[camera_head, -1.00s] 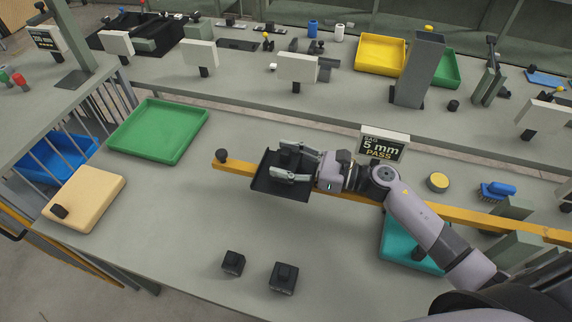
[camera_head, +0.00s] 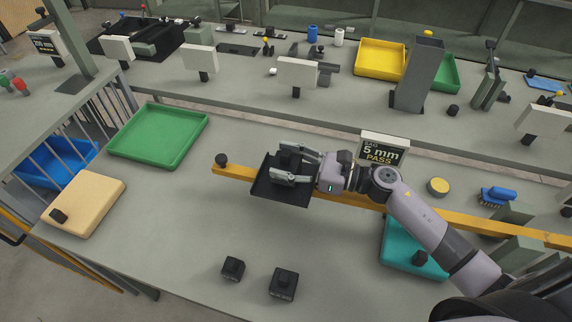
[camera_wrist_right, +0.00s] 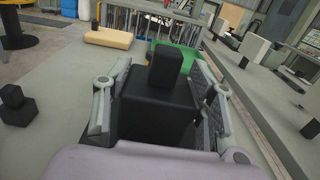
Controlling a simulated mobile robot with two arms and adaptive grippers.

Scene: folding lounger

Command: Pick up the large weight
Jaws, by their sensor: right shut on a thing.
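A large black weight (camera_wrist_right: 158,108) with a block-shaped knob on top sits between the fingers of my right gripper (camera_head: 289,167). The gripper is shut on its sides. In the head view this weight (camera_head: 288,160) is at the black tray on the yellow beam, partly covered by the fingers. I cannot tell whether it still touches the tray. Two smaller black weights, one (camera_head: 233,268) and another (camera_head: 283,283), stand on the front of the bench. My left gripper is not in view.
The black tray (camera_head: 262,186) is at the yellow beam (camera_head: 235,171), near its knobbed left end. A sign reading "5 mm PASS" (camera_head: 383,150) stands behind the beam. A green tray (camera_head: 158,137), tan board (camera_head: 85,205) and teal tray (camera_head: 395,250) lie around. The bench's front left is clear.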

